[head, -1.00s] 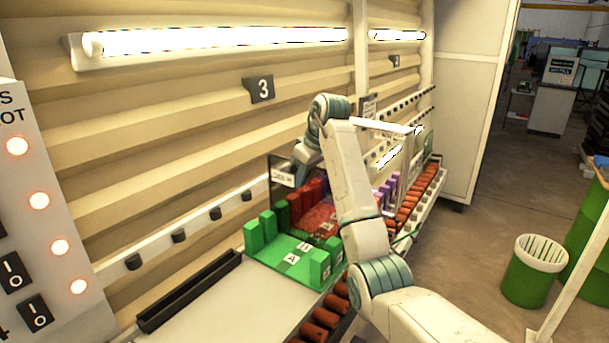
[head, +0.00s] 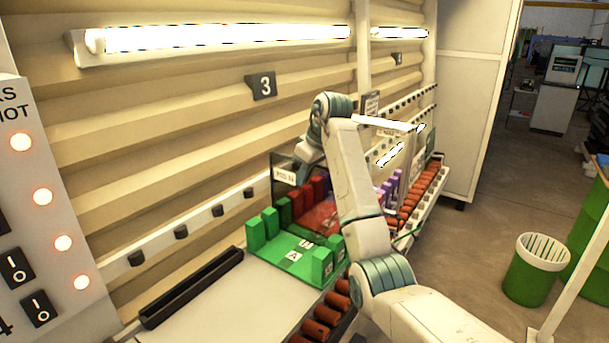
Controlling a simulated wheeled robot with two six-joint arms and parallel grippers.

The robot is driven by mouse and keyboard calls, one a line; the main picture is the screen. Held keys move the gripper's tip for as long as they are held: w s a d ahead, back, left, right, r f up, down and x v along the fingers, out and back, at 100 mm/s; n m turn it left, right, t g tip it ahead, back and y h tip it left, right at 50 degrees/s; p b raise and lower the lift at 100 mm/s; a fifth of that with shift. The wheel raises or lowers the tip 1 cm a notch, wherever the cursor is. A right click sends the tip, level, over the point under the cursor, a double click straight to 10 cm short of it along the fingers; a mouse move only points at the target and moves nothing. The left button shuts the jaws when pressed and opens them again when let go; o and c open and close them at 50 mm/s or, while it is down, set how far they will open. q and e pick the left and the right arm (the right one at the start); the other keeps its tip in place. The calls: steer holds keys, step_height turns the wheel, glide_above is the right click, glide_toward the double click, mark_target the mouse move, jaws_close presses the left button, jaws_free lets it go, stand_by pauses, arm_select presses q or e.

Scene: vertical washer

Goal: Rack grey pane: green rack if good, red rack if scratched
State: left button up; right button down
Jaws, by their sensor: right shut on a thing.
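A dark, see-through grey pane (head: 281,192) with a white label near its top stands upright in the head view. It is over or just behind the back of the green rack (head: 293,257). The red rack (head: 322,214) lies beyond and shows partly through it. My right gripper (head: 301,174) is shut on the pane near its upper part; its fingertips are partly hidden. I cannot tell whether the pane's lower edge touches a rack, nor see any scratches. My left gripper is out of view.
A purple-posted rack (head: 391,184) stands beyond the red one. Orange-brown rollers (head: 322,328) line the bench's right edge. A black channel (head: 193,287) lies at left. The pale bench top (head: 225,310) in front of the green rack is clear.

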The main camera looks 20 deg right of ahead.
steer(key=shift+f, duration=0.45)
stand_by(0.6)
